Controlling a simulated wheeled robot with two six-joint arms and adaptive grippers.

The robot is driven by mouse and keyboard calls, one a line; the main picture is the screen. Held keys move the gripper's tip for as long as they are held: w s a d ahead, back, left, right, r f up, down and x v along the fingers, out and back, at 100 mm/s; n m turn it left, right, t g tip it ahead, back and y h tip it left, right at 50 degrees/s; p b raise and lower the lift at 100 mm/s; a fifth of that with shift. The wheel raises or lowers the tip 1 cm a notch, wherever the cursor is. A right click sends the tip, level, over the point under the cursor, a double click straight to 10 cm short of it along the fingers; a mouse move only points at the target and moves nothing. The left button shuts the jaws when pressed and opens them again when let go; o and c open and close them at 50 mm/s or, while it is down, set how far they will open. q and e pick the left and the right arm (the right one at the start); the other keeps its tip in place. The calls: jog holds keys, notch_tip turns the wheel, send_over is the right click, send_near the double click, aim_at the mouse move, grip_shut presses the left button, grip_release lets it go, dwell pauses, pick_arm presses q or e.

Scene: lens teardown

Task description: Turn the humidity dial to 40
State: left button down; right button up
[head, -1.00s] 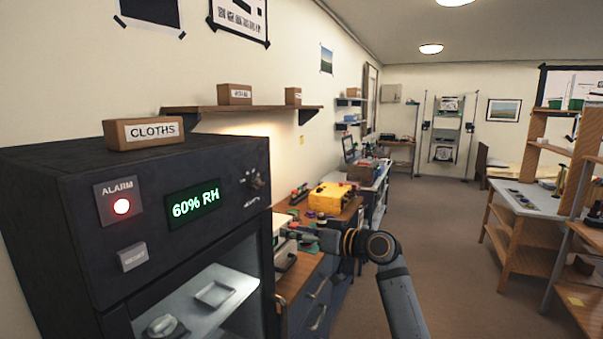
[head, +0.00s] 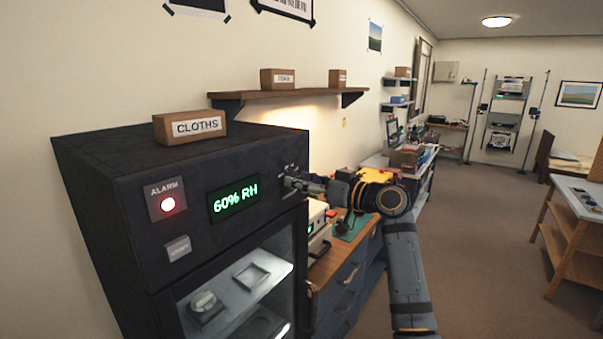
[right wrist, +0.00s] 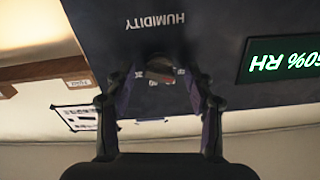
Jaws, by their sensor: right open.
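The black dry cabinet (head: 105,190) stands at the left in the head view. Its green display (head: 234,199) reads 60% RH. The humidity dial (right wrist: 162,68) shows in the right wrist view beside the upside-down HUMIDITY label (right wrist: 155,21). My right gripper (right wrist: 160,82) is open, with its fingers on either side of the dial; whether they touch it I cannot tell. In the head view my right gripper (head: 290,182) is at the upper right of the cabinet front and covers most of the dial. The dial's setting is not readable. My left gripper is not in view.
A CLOTHS box (head: 190,127) sits on the cabinet. A wall shelf (head: 285,95) is behind. A wooden bench (head: 345,262) stands right of the cabinet.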

jog(key=shift+w+a, duration=0.15)
jog(key=c, duration=1.1)
